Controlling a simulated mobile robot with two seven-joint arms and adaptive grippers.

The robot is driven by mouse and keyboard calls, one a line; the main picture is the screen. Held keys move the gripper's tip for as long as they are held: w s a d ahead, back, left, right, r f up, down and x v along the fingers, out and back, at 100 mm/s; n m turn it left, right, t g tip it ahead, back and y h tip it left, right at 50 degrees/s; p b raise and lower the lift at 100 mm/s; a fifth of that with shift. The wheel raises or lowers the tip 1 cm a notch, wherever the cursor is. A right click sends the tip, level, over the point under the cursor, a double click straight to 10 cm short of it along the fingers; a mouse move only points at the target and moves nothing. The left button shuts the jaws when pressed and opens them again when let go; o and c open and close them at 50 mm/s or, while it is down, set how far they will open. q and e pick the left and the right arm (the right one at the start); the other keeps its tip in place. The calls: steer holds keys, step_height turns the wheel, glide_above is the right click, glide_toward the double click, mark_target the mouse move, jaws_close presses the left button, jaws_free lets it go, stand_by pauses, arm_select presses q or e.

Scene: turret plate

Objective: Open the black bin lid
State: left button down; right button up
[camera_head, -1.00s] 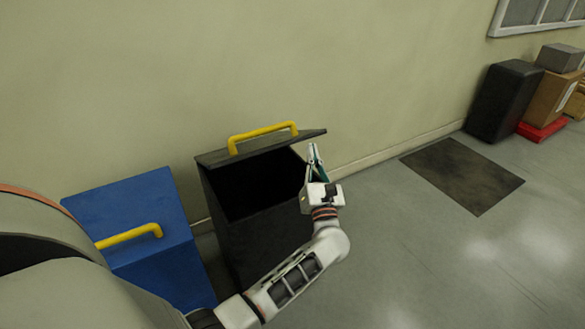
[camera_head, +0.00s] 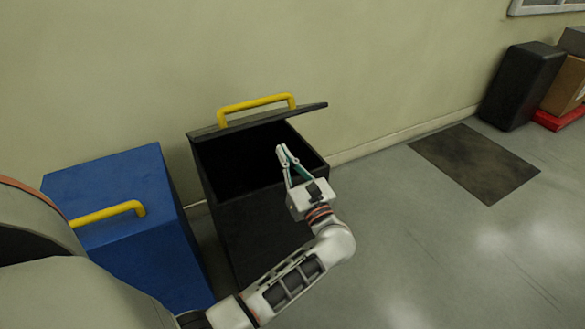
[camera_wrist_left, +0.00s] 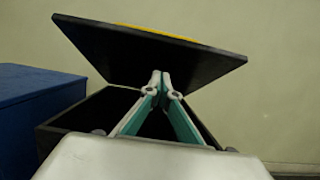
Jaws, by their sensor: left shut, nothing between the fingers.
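The black bin (camera_head: 262,232) stands against the wall with its lid (camera_head: 262,121) raised at an angle, hinged at the back, so the dark inside shows. A yellow handle (camera_head: 256,102) sits on the lid's top side. My left gripper (camera_head: 284,153) is shut and empty, at the bin's opening near its right front edge, below the lid. In the left wrist view the shut fingertips (camera_wrist_left: 158,80) point toward the underside of the tilted lid (camera_wrist_left: 150,52); whether they touch it I cannot tell. My right gripper is not in view.
A blue bin (camera_head: 120,215) with a closed lid and yellow handle stands left of the black bin. A dark floor mat (camera_head: 475,162) lies to the right. A black box (camera_head: 522,85) and cartons stand further right. The floor between is clear.

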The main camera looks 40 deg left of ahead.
arm_select(q)
steer(key=shift+w+a+r, duration=0.25)
steer(key=shift+a+r, duration=0.3)
steer(key=shift+r, duration=0.1)
steer(key=shift+w+a+r, duration=0.2)
steer(key=shift+a+r, duration=0.4)
steer(key=shift+r, duration=0.1)
steer(key=shift+w+a+r, duration=0.25)
steer(key=shift+a+r, duration=0.3)
steer(key=shift+r, duration=0.1)
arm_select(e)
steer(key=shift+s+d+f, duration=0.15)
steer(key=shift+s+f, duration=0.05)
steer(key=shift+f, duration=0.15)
